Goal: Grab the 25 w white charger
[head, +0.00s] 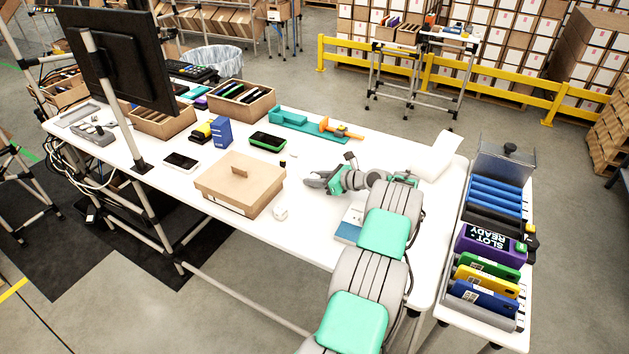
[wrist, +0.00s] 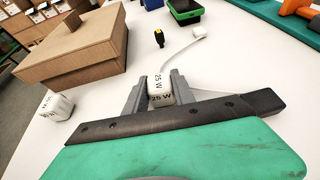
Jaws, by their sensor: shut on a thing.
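In the wrist view my gripper (wrist: 158,98) is shut on a white charger (wrist: 159,88) marked "25 W". The charger sits between the two grey fingers, over the white table, and a pale cable trails from it to a small white plug end (wrist: 199,33). I cannot tell whether the charger still touches the table. A second white charger (wrist: 57,106) lies at the left, its marking too small to read; it also shows in the head view (head: 280,213). In the head view my gripper (head: 312,181) is low over the table, and the held charger is hidden there.
A closed cardboard box (head: 240,184) stands left of my gripper. A black and green device (head: 267,141), a phone (head: 181,161) and a teal tray (head: 300,124) lie farther back. A rack of coloured slots (head: 490,240) stands at the right. The table between box and arm is mostly clear.

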